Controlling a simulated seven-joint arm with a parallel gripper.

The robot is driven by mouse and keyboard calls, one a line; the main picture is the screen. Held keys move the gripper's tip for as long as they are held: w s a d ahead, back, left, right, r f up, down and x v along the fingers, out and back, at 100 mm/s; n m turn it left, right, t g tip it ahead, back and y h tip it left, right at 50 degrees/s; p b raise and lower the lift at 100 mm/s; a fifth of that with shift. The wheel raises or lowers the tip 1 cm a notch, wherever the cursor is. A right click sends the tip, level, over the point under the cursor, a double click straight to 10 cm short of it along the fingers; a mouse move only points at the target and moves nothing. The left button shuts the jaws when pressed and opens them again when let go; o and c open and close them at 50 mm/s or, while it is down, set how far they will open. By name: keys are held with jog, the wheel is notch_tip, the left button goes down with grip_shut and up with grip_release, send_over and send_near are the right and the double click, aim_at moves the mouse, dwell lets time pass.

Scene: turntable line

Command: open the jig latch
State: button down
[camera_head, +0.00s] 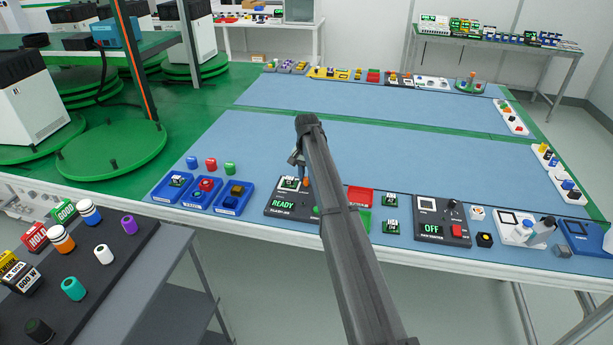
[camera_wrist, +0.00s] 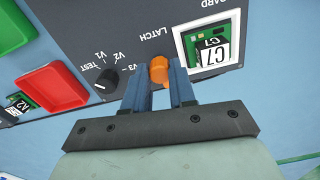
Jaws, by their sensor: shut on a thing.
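The jig (camera_head: 276,212) is a dark panel near the front edge of the blue table, with a lit green READY display. In the wrist view, its dark face (camera_wrist: 75,25) carries an orange latch knob (camera_wrist: 159,70) beside the word LATCH. My gripper (camera_wrist: 160,88) is shut on the latch knob, with a blue-grey finger on each side of it; it also shows over the jig in the head view (camera_head: 304,180). A board marked C7 (camera_wrist: 210,52) sits in the white-framed socket beside the latch. My arm hides part of the jig's right side in the head view.
A black selector dial (camera_wrist: 106,81) marked TEST, V1, V2 and V3 is close beside the fingers. A red tray (camera_head: 360,196) and a green tray (camera_head: 364,220) lie right of the jig. Blue bins (camera_head: 231,199) stand left. The table's middle (camera_head: 420,150) is clear.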

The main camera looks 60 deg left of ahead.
jog(key=shift+m, duration=0.3)
jog(key=c, duration=0.9)
grip_release()
notch_tip(320, 180, up, 14)
jog(key=shift+f, duration=0.1)
dwell(0.5)
